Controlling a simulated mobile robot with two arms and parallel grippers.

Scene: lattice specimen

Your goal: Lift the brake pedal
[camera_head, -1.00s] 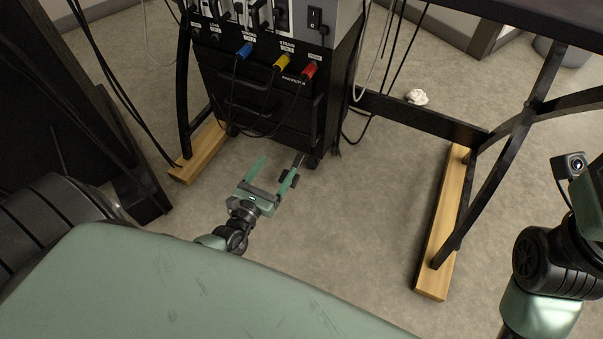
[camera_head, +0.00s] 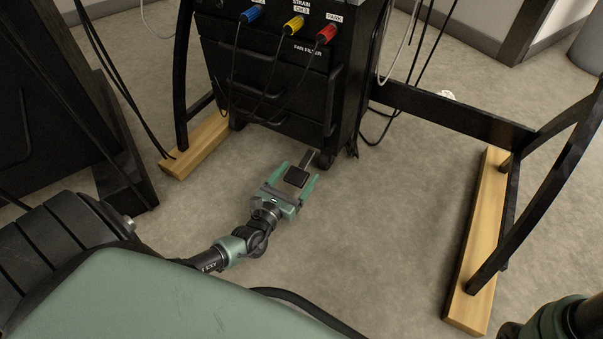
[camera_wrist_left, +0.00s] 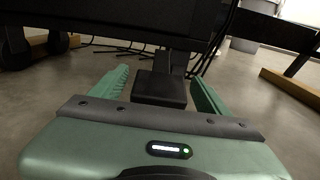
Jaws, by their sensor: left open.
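The brake pedal (camera_head: 297,176) is a black pad on a metal arm near the foot of the black wheeled cabinet, by its right front caster. My left gripper (camera_head: 294,172) is open, low over the floor, with the pedal pad between its green fingers. In the left wrist view the pedal (camera_wrist_left: 160,88) lies between the two fingers (camera_wrist_left: 163,88), with a gap on both sides. Whether the fingers are below or level with the pad is hard to tell. Only part of my right arm shows at the lower right; its gripper is out of frame.
The black cabinet (camera_head: 270,75) with blue, yellow and red plugs stands just beyond the pedal. Wood-footed frame legs stand at left (camera_head: 197,147) and right (camera_head: 478,240). Cables hang in front of the cabinet and down its right side. The floor (camera_head: 390,210) between is clear.

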